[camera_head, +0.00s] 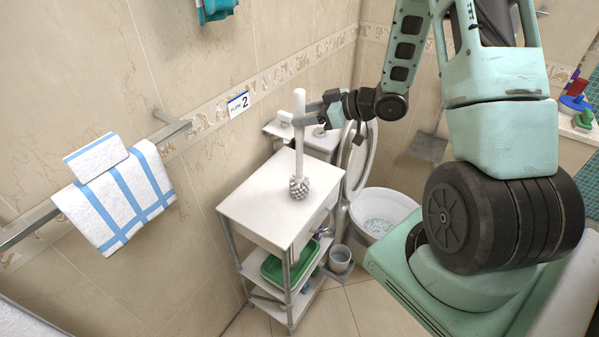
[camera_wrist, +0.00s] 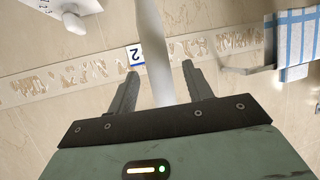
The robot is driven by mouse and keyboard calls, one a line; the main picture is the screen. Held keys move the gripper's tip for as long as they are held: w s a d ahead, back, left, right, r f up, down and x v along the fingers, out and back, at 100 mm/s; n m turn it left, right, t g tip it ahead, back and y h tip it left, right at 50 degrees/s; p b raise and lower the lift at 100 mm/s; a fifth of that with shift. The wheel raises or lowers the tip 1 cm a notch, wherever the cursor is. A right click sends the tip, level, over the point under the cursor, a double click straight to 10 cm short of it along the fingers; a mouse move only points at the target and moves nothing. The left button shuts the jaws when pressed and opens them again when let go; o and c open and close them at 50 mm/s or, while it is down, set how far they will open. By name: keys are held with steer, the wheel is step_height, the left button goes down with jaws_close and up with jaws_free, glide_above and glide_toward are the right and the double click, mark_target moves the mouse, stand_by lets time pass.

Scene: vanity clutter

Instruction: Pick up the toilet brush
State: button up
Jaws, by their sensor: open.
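The toilet brush (camera_head: 299,150) is white, with a long upright handle and a round grey-white bristle head at the bottom. Its head is at the top of the white cart (camera_head: 262,208). My gripper (camera_head: 300,119) is at the upper part of the handle, coming from the right. In the wrist view the handle (camera_wrist: 155,60) runs between the two dark fingers of my gripper (camera_wrist: 158,82). The fingers are apart, with a gap on each side of the handle. The lower part of the handle is hidden behind the gripper body there.
A green tray (camera_head: 275,268) sits on a lower cart shelf. A toilet (camera_head: 383,212) stands right of the cart, with a small grey bin (camera_head: 340,259) between them. A striped towel (camera_head: 118,204) hangs on a wall rail at left. The cart top around the brush is clear.

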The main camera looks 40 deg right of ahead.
steer(key=shift+p+x, duration=0.7)
steer(key=shift+x, duration=1.25)
steer(key=shift+r, duration=0.15)
jaws_close()
steer(key=shift+r, duration=0.1)
